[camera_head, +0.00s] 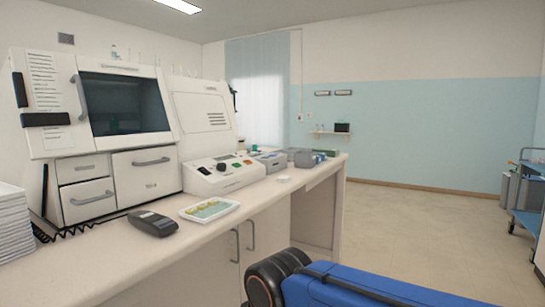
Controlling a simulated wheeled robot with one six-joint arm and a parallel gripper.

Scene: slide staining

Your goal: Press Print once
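No label reading Print can be made out at this size. My blue and black arm crosses the bottom right, in front of and below the counter edge, apart from both devices. My gripper is not in view.
The white counter (110,262) runs along the left. A white tray with a green-yellow sheet (209,209) lies near its edge. A stack of white sheets (12,225) stands far left. A large white machine (95,130) stands behind. Open floor (430,225) lies right; a blue cart (527,200) stands there.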

